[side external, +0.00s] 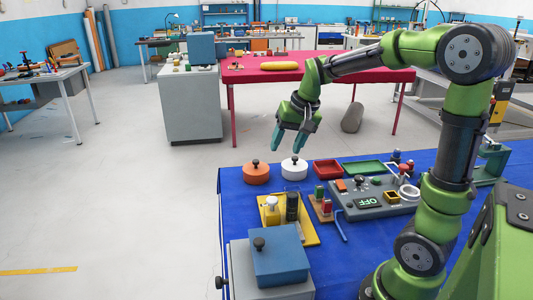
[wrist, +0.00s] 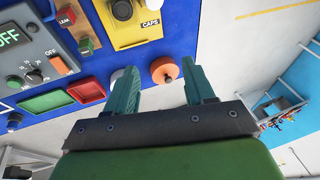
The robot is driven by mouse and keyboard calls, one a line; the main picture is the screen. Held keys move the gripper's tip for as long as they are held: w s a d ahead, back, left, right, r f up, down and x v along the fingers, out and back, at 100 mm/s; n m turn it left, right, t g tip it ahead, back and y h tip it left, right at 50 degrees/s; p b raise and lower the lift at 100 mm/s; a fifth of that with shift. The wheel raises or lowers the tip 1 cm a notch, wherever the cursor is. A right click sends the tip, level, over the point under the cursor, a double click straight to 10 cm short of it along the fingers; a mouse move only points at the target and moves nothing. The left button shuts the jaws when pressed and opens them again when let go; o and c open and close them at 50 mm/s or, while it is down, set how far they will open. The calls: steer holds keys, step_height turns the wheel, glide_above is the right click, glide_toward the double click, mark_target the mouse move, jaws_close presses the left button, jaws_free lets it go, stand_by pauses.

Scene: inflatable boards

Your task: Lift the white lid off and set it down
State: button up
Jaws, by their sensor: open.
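The white round lid (side external: 294,172) with a black knob sits near the far edge of the blue table. In the wrist view it is mostly hidden behind a finger, with a pale edge (wrist: 116,75) showing. My gripper (side external: 288,147) is above the white lid, fingers pointing down, slightly to the left of its knob. It is open and empty, with a clear gap between the two teal fingers, which also show in the wrist view (wrist: 158,72). An orange round lid (side external: 256,174) with a black knob sits to the left; it also appears between the fingers in the wrist view (wrist: 163,71).
A red tray (side external: 328,169) and a green tray (side external: 363,167) lie right of the white lid. A grey control panel (side external: 380,206), a yellow caddy (side external: 312,233) and a blue box (side external: 279,262) stand nearer. Bare blue cloth (side external: 235,205) shows at the left edge.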

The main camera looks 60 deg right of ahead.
steer(key=w+d+f+m+g+h, duration=0.1)
steer(key=w+d+f, duration=0.1)
steer(key=d, duration=0.5)
steer(key=w+d+f+m+g+h, duration=0.1)
steer(key=w+d, duration=0.2)
steer(key=d, duration=0.4)
glide_toward(295, 157)
step_height(295, 157, down, 3)
steer(key=shift+a+f+h, duration=0.1)
steer(key=shift+a+h, duration=0.05)
steer(key=shift+h, duration=0.15)
steer(key=shift+w+x, duration=0.2)
steer(key=shift+x, duration=3)
jaws_close()
